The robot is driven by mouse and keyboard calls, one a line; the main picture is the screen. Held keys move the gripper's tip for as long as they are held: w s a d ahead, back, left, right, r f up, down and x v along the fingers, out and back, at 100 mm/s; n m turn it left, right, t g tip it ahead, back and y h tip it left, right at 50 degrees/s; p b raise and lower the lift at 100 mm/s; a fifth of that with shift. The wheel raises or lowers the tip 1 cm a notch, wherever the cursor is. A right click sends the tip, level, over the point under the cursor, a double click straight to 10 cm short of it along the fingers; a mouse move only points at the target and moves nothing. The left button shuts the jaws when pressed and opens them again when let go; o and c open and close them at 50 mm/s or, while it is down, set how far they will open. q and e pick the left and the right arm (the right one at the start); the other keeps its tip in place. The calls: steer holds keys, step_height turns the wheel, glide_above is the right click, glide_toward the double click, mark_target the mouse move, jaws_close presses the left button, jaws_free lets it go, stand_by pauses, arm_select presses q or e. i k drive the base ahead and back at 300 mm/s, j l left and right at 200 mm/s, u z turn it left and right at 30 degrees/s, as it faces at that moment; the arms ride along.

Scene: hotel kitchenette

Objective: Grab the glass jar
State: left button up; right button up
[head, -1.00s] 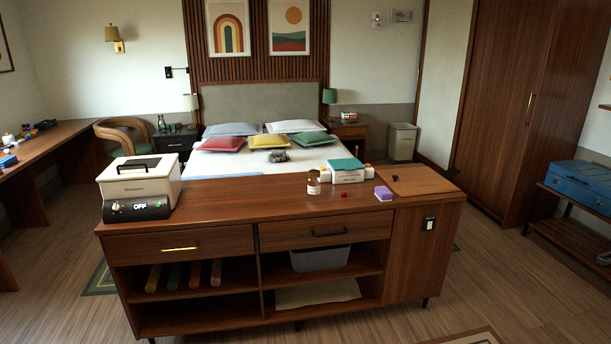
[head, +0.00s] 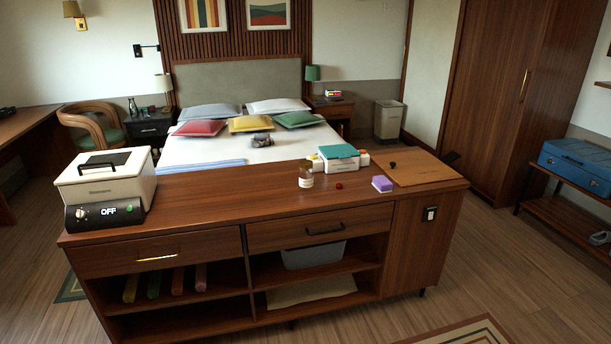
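A small glass jar (head: 306,175) with a pale label and brownish upper part stands upright on the wooden counter (head: 225,205), right of its middle. A small red round object (head: 339,186) lies just to its right. A white box with a teal top (head: 338,158) stands behind it to the right. Neither of my grippers shows in the head view, and nothing is touching the jar.
A white appliance marked OFF (head: 106,190) stands on the counter's left end. A purple sponge-like block (head: 382,184) and a wooden board (head: 415,168) lie to the right. The counter is clear between appliance and jar. A bed (head: 243,145) stands behind.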

mark_target(306, 177)
steer(key=i+l+u, duration=0.1)
steer(key=i+l, duration=0.2)
steer(key=i+l+u, duration=0.1)
steer(key=i+l, duration=0.25)
steer(key=i+l+u, duration=0.1)
steer(key=i+l, duration=0.2)
steer(key=i+l+u, duration=0.1)
steer(key=i+l, duration=0.2)
steer(key=l, duration=0.15)
steer(key=i+l+u, duration=0.1)
steer(key=i+l, duration=0.45)
steer(key=l, duration=0.25)
steer(key=i+l+u, duration=0.15)
steer(key=i+l, duration=0.15)
steer(key=l, duration=0.15)
steer(key=i+l+u, duration=0.1)
steer(key=l, duration=0.35)
steer(key=i, duration=0.15)
